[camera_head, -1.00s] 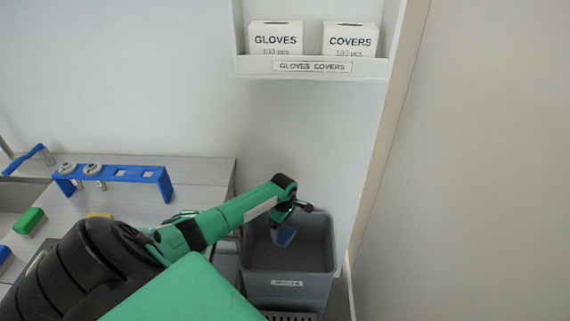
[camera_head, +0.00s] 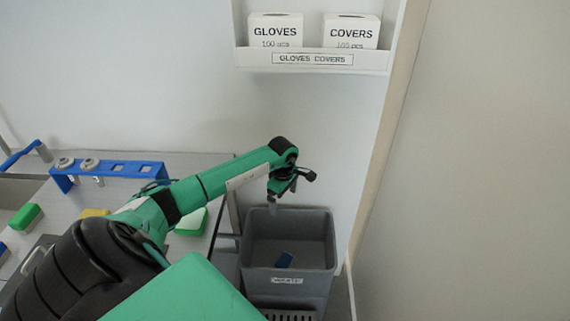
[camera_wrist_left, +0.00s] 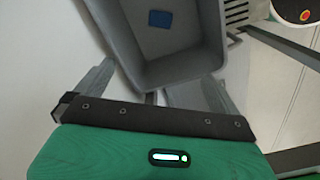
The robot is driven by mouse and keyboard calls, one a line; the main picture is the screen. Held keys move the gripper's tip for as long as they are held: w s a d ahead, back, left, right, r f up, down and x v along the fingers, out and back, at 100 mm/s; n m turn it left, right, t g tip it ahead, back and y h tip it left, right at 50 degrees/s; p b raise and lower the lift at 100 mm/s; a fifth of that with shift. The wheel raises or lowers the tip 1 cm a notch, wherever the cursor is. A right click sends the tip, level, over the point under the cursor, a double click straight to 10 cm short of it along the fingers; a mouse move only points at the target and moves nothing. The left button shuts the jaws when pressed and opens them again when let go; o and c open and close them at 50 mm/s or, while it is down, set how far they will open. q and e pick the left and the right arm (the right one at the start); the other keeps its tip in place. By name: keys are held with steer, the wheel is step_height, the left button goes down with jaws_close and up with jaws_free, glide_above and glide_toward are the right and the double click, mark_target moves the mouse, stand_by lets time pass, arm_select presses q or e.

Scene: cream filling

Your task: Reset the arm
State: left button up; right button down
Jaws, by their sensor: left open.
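My left arm comes in from the left in the head view. My left gripper (camera_head: 279,203) is open and empty, above the back edge of a grey bin (camera_head: 331,254). In the left wrist view the two fingers (camera_wrist_left: 160,92) are spread wide apart, with the bin (camera_wrist_left: 188,72) beyond them. A small blue object (camera_head: 284,260) lies inside the bin, apart from the gripper. It also shows in the left wrist view (camera_wrist_left: 160,18). My right gripper is not in view.
A blue rack (camera_head: 112,168) with metal pieces stands on the bench at left. Green (camera_head: 25,217) and yellow (camera_head: 96,213) blocks lie nearby. A shelf holds GLOVES (camera_head: 275,31) and COVERS (camera_head: 351,32) boxes above. A wall bounds the right.

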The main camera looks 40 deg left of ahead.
arm_select(q)
steer(key=shift+r, duration=0.85)
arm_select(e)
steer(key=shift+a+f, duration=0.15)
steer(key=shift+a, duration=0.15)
